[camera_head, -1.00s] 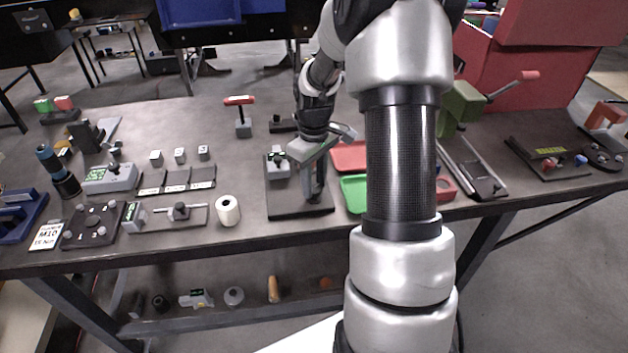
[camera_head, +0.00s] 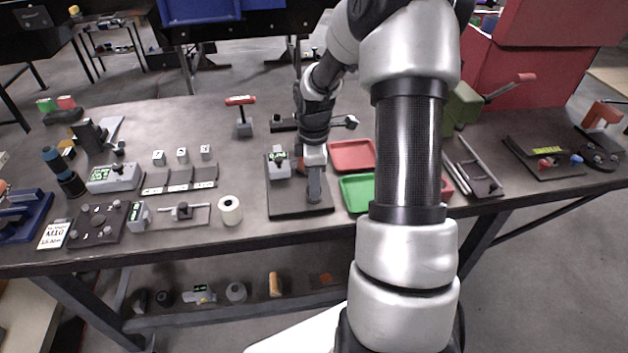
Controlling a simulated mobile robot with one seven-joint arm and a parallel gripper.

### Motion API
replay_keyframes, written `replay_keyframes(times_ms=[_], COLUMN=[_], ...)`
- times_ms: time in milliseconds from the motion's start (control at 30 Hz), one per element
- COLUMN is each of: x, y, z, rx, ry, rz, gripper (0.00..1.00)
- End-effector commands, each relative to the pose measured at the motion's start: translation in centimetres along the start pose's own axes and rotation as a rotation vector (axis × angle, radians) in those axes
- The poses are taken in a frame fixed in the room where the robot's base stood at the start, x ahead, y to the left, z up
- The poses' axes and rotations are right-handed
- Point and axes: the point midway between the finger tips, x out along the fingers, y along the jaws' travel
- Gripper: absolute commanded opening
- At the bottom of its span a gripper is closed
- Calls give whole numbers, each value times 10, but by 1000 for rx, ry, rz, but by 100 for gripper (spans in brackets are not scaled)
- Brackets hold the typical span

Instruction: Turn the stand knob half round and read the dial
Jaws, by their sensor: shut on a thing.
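The stand has a dark flat base (camera_head: 288,211) near the front edge of the table, left of my arm. A small grey dial unit (camera_head: 279,169) stands on its left side, with a dark display (camera_head: 278,156) showing green figures too small to read surely. My gripper (camera_head: 314,168) points down over the right part of the stand, seen narrow side on. It is shut on the stand knob, which is mostly hidden by the gripper. A grey upright part (camera_head: 314,187) shows just below the gripper.
A red tray (camera_head: 352,154) and a green tray (camera_head: 357,193) lie close to the right of the stand. A white roll (camera_head: 230,211) stands to its left. A red-handled T-shaped tool (camera_head: 242,117) stands behind. Bare table lies between the roll and stand.

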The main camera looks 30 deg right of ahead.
Motion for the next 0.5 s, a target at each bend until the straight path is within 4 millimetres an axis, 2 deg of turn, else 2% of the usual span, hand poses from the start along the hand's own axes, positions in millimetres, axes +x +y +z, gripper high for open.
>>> replay_keyframes(times_ms=[500], x=[-2], y=[2], z=[0], rx=[-41], ry=[0], rz=[5], gripper=[9])
